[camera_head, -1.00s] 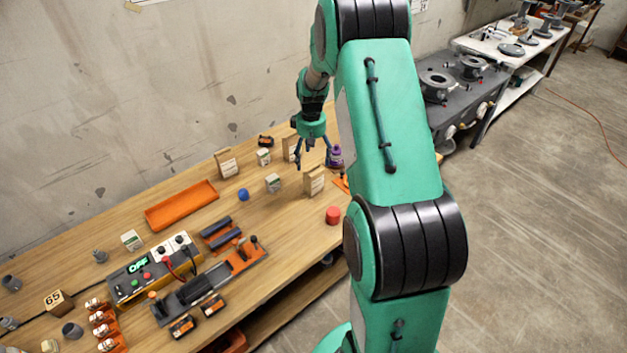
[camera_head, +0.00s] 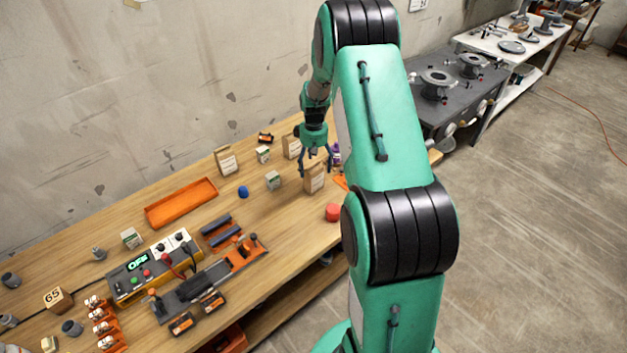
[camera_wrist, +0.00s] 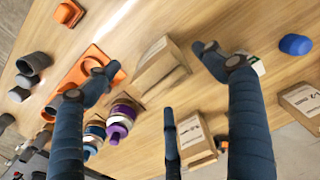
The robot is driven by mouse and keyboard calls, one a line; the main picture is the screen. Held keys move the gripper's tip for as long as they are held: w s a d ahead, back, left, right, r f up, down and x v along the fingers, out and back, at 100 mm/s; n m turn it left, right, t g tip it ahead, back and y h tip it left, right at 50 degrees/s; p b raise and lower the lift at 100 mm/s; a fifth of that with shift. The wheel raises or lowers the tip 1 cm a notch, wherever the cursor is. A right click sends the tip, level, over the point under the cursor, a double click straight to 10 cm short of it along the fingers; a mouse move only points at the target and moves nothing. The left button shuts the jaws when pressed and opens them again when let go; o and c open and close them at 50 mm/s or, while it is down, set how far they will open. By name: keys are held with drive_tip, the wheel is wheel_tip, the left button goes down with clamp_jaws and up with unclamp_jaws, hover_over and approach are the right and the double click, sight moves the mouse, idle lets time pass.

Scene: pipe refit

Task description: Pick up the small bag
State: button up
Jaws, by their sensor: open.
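Three brown paper bags with white labels stand on the wooden bench. The front bag (camera_head: 314,178) is directly below my gripper (camera_head: 315,166); a second bag (camera_head: 290,147) is just behind, and a third bag (camera_head: 226,161) is farther left. My gripper is open and empty, its fingers pointing down around the front bag's top. In the wrist view my gripper (camera_wrist: 155,75) has its fingertips spread on either side of one bag (camera_wrist: 160,66). Another bag (camera_wrist: 196,145) is partly hidden by a finger, and one more bag (camera_wrist: 302,106) is at the right edge. I cannot tell whether the fingers touch the bag.
A red cap (camera_head: 332,212), a blue knob (camera_head: 243,192) and a small box (camera_head: 272,181) stand near the front bag. A purple spool-like thing (camera_wrist: 117,128) is close by. An orange tray (camera_head: 181,204) and a control box (camera_head: 140,266) lie left. The bench's right-front stretch is clear.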

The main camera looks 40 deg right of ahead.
sight(314, 180)
drive_tip(key=shift+f, duration=2.1)
drive_tip(key=shift+w+f+b, duration=0.1)
drive_tip(key=shift+f+b, duration=0.8)
drive_tip(key=shift+f, duration=1.7)
drive_tip(key=shift+c, duration=0.2)
drive_tip(key=shift+r, duration=0.1)
clamp_jaws()
